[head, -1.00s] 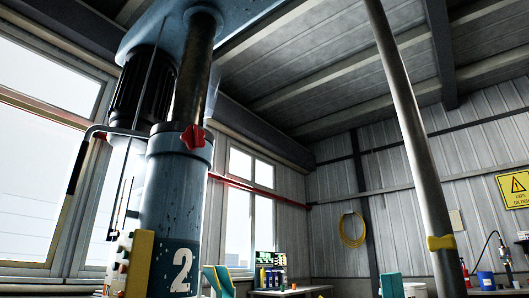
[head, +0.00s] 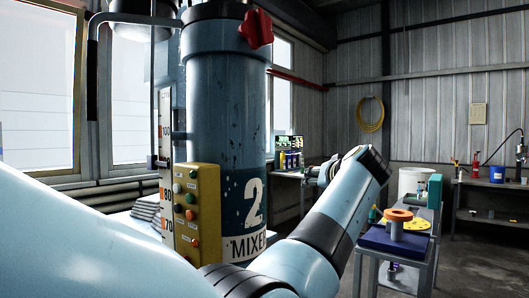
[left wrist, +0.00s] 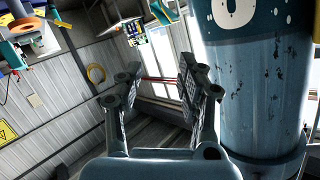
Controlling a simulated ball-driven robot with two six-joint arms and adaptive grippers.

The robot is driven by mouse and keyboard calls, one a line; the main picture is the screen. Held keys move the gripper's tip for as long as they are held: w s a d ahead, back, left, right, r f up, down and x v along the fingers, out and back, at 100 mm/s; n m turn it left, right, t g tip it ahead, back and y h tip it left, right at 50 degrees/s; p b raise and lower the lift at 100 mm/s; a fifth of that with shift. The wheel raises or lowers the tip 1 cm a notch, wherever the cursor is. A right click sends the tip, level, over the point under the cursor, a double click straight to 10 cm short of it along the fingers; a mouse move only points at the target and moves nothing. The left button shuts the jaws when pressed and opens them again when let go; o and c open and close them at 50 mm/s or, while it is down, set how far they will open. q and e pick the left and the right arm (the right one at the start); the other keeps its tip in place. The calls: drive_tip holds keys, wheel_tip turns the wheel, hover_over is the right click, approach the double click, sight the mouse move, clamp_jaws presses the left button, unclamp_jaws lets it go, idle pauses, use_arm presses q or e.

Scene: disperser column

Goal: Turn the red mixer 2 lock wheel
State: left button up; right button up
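The red lock wheel (head: 256,29) is a small lobed knob on the upper collar of the blue mixer 2 column (head: 222,110), near the top of the head view. My left arm comes in from the left and crosses low in front of the column. Its gripper (head: 314,174) is right of the column and well below the wheel, partly hidden by my arm. In the left wrist view the left gripper (left wrist: 157,88) has its fingers spread with nothing between them. The column stands beside it at the right; the wheel is not in that view. My right gripper is not in view.
A yellow button box (head: 197,213) and a scale (head: 165,165) are on the column's left side. A table (head: 385,262) with an orange ring on a stand is at the right. Open floor lies beyond it.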

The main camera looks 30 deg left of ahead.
use_arm(q)
drive_tip(key=s+r+n+y+p, duration=0.3)
drive_tip(key=r+n, duration=0.2)
drive_tip(key=r, duration=1.9)
drive_tip(key=n+g+y+p, duration=0.3)
drive_tip(key=n+p, duration=0.1)
drive_tip(key=n, duration=0.1)
approach(263, 23)
drive_tip(key=p+x, duration=0.3)
drive_tip(key=x, duration=0.5)
drive_tip(key=shift+a+r+p, duration=0.1)
drive_tip(key=shift+a+p, duration=0.05)
drive_tip(key=shift+p, duration=0.25)
drive_tip(key=shift+w+a, duration=0.2)
drive_tip(key=shift+a, duration=0.05)
drive_tip(key=shift+w+a+f, duration=0.1)
drive_tip(key=shift+a+f, duration=0.05)
drive_tip(key=shift+f, duration=0.05)
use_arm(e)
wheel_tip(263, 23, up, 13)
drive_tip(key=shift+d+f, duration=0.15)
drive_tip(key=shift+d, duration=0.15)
use_arm(q)
clamp_jaws()
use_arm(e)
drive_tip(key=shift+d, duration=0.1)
